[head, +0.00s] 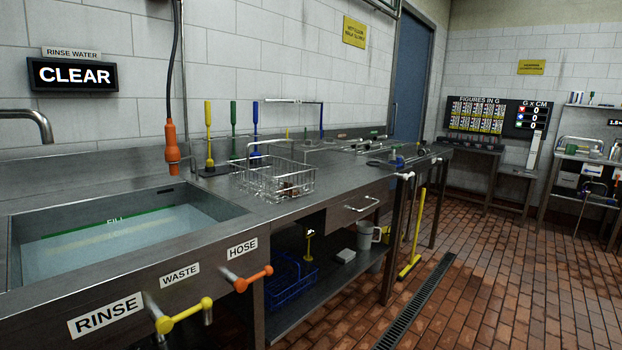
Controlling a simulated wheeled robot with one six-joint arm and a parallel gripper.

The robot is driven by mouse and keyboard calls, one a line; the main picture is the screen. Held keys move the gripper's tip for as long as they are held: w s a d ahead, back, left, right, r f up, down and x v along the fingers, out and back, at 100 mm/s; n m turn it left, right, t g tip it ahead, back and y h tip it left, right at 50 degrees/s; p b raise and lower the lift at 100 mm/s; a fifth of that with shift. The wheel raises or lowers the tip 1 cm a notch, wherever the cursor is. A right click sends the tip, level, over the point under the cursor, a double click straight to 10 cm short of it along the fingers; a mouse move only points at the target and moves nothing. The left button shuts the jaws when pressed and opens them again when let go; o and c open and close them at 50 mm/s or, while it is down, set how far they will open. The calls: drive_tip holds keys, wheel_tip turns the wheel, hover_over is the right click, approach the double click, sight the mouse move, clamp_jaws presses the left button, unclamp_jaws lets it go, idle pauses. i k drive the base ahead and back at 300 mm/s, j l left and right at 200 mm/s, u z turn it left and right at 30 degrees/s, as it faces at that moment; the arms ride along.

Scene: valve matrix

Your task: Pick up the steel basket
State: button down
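The steel basket (266,184) is a wire basket with a raised handle (268,143). It stands upright on the steel counter (225,195), just right of the sink. Some small brownish items (290,189) show inside it, too small to name. My gripper is not in view, so its state does not show.
A sink (110,238) of water lies at the left, with yellow and orange valve handles (184,315) in front. An orange hose nozzle (171,145) hangs above its back edge. Upright colored tools (209,132) stand behind the basket. The tiled floor (480,290) at right is clear.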

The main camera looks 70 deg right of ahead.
sight(275, 141)
drive_tip(key=z, duration=1.65)
